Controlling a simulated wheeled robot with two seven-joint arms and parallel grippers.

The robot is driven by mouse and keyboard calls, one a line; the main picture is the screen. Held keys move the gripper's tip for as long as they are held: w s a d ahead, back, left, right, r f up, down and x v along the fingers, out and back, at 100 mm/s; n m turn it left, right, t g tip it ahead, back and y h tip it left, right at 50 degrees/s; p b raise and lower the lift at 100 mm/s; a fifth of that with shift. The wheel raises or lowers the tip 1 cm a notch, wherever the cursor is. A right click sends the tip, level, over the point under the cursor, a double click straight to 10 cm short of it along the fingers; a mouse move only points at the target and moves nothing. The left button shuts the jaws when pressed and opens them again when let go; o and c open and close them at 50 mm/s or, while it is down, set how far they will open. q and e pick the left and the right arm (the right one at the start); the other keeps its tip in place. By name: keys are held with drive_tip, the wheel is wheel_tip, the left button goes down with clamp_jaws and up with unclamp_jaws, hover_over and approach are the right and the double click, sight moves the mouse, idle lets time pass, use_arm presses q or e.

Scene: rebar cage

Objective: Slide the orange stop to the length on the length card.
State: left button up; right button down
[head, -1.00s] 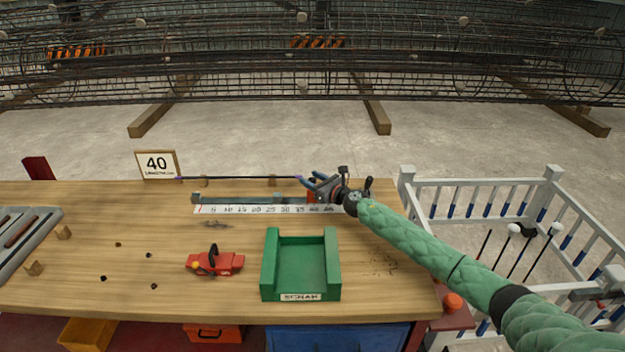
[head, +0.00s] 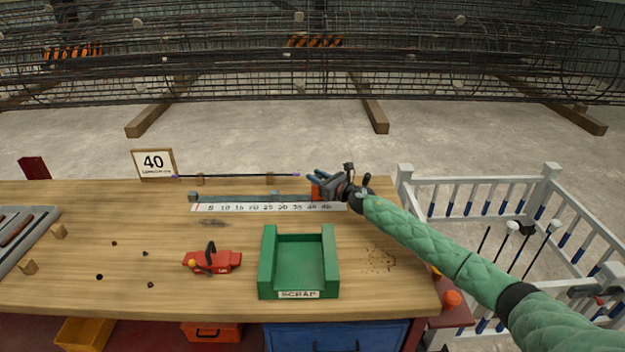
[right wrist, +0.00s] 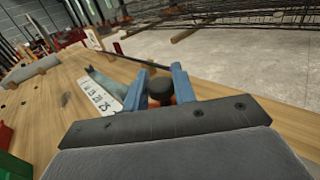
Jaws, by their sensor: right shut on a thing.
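The white scale (head: 265,208) lies along the grey rail (head: 240,199), with numbers rising to the right. The orange stop (head: 317,193) is on the rail near the 40 and 45 marks; its exact reading is hard to tell. My right gripper (head: 315,181) is shut on the stop. In the right wrist view, the blue fingers (right wrist: 160,82) stand either side of a black knob (right wrist: 160,88), with some orange behind it. My left gripper is out of view.
A thin dark bar (head: 240,176) runs behind the rail. A green scrap tray (head: 269,275) and a red tool (head: 212,261) sit in front. A grey tray (head: 38,232) is at far left. A white railing (head: 470,182) stands right of the bench.

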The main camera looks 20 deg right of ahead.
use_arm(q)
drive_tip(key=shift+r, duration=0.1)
use_arm(e)
drive_tip(key=c, duration=1.2)
unclamp_jaws()
drive_tip(key=shift+o, duration=0.2)
drive_tip(key=shift+d, duration=0.1)
drive_tip(key=shift+s+d+f, duration=0.1)
drive_tip(key=shift+s+d, duration=0.05)
drive_tip(key=shift+s, duration=0.1)
drive_tip(key=shift+s+d+f, duration=0.1)
drive_tip(key=shift+s+d, duration=0.1)
drive_tip(key=shift+s, duration=0.15)
drive_tip(key=b+v, duration=0.1)
drive_tip(key=v, duration=0.4)
drive_tip(key=shift+s+d+b, duration=0.1)
drive_tip(key=shift+s+b, duration=0.05)
drive_tip(key=shift+b, duration=0.2)
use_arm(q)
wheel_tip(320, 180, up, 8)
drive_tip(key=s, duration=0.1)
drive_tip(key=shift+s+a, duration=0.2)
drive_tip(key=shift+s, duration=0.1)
use_arm(e)
drive_tip(key=shift+s+d, duration=0.2)
drive_tip(key=shift+s, duration=0.25)
